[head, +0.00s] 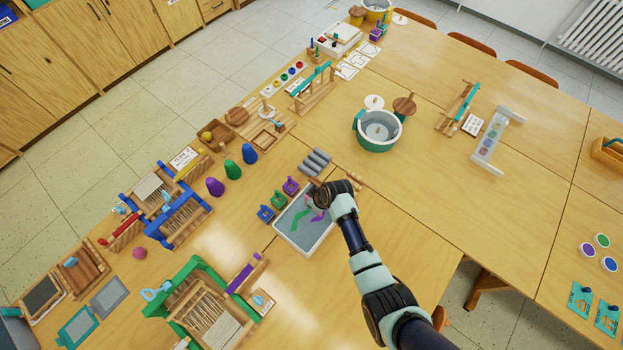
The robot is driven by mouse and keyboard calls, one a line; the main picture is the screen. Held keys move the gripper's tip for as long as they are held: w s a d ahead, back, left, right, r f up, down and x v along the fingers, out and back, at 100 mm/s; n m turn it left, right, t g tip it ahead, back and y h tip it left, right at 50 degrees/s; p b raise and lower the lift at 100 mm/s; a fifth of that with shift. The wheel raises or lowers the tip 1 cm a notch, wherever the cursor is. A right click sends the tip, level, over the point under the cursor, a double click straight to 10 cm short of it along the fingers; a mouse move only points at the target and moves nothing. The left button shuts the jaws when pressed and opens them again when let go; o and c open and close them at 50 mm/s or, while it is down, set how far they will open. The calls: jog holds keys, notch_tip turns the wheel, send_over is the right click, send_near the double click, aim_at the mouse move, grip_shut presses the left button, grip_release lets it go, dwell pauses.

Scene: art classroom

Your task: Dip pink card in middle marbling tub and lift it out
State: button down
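A white rectangular marbling tub (291,241) stands on the near table, holding grey liquid with green and purple-pink streaks. My gripper (318,198) is over the tub's upper right part, reaching in from the lower right. Its fingers are small, dark and partly hidden by my own wrist, so I cannot tell whether they are open or shut. A small pink-purple patch (316,212) shows just below the gripper; I cannot tell whether it is the pink card or colour on the liquid. No other pink card is clearly visible.
A green frame loom (205,305) is at lower left. A green round pot (378,134) stands beyond.

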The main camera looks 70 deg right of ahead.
jog(key=shift+f+b, duration=3.7)
jog(key=shift+f, duration=1)
jog(key=shift+r, duration=0.1)
jog(key=shift+r+p, duration=4.95)
jog(key=shift+r, duration=0.2)
jog(key=shift+r, duration=0.1)
notch_tip(320, 180, up, 6)
jog(key=p, duration=0.5)
jog(key=shift+f, duration=0.35)
